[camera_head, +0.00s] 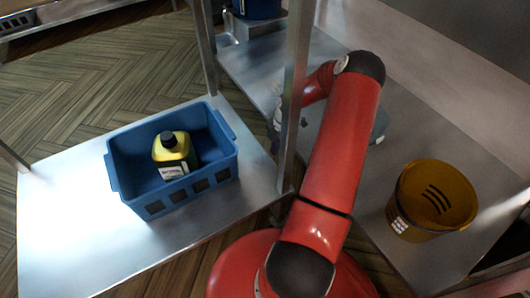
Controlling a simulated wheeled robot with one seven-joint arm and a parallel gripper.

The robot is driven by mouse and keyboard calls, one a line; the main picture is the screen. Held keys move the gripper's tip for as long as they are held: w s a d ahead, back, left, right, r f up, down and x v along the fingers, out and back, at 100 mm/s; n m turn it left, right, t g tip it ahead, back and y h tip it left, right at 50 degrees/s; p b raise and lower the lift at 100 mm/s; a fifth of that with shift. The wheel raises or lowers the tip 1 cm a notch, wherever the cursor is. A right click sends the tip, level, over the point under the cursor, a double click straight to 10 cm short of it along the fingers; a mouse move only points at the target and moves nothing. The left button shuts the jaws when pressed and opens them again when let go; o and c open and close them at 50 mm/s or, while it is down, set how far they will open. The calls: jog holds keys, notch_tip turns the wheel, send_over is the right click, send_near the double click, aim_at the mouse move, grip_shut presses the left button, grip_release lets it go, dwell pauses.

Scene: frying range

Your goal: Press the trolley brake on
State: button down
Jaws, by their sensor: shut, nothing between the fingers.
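No trolley brake can be made out in the head view. A steel shelf (62,232) with upright posts, possibly part of the trolley, stands at the left. My red arm rises from the bottom centre, bends at the top and reaches down and left behind a steel post (293,95). My gripper (276,128) is shut and mostly hidden by that post; only a small grey and dark part shows at its left. I cannot tell whether it touches anything.
A blue crate (190,200) on the left shelf holds a yellow bottle with a dark cap (172,150). An amber bucket (432,198) stands on the right steel surface (425,262). Wood floor (120,75) is open at upper left.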

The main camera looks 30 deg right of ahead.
jog(key=shift+r, duration=0.1)
jog(key=p+v, duration=0.1)
jog(key=v, duration=0.6)
jog(key=shift+r, duration=0.3)
jog(key=shift+d, duration=0.15)
